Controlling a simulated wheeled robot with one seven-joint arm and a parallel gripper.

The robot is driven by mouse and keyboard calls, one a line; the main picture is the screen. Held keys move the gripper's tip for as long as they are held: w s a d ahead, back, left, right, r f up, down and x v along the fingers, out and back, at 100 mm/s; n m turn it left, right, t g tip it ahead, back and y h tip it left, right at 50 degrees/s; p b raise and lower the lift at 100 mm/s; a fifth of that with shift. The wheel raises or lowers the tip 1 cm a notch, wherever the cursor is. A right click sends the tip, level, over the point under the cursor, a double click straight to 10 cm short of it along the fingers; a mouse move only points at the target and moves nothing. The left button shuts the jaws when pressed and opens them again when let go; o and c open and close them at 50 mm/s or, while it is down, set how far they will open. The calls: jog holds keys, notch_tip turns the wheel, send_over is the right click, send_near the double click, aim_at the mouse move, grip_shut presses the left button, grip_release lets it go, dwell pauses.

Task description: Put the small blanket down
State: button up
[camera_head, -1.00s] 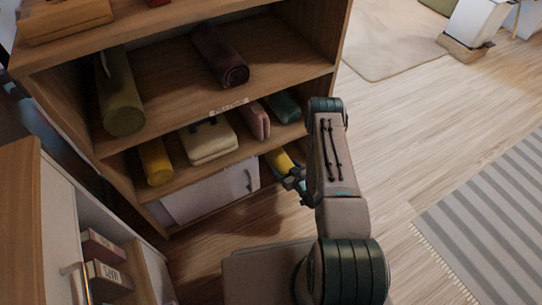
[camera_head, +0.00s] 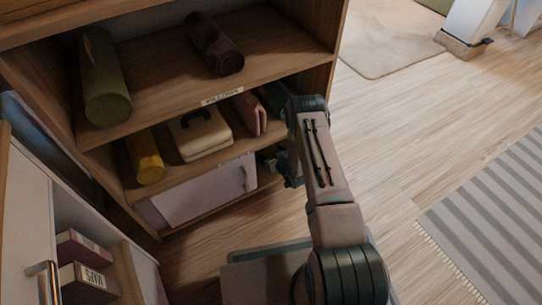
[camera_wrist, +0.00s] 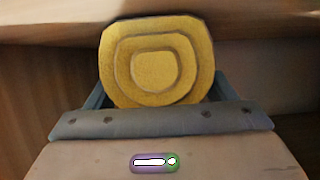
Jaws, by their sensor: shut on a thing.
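The small blanket (camera_wrist: 156,66) is a yellow roll, seen end-on in the wrist view. My gripper (camera_wrist: 155,96) is shut on it, with a grey-blue finger at each side. Wooden shelf surfaces show above and beside the roll. In the head view my gripper (camera_head: 287,170) is at the right end of the shelf unit's (camera_head: 285,47) lower level, mostly hidden by my arm. The held roll is hidden there. I cannot tell whether it touches a shelf board.
A green roll (camera_head: 104,85) and a dark roll (camera_head: 213,43) lie above. A white drawer (camera_head: 210,190) is below.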

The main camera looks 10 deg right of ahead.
jog(key=o, duration=1.1)
jog(key=shift+s+r, duration=0.1)
jog(key=shift+r, duration=0.1)
jog(key=shift+p+v, duration=3)
jog(key=shift+v, duration=2.9)
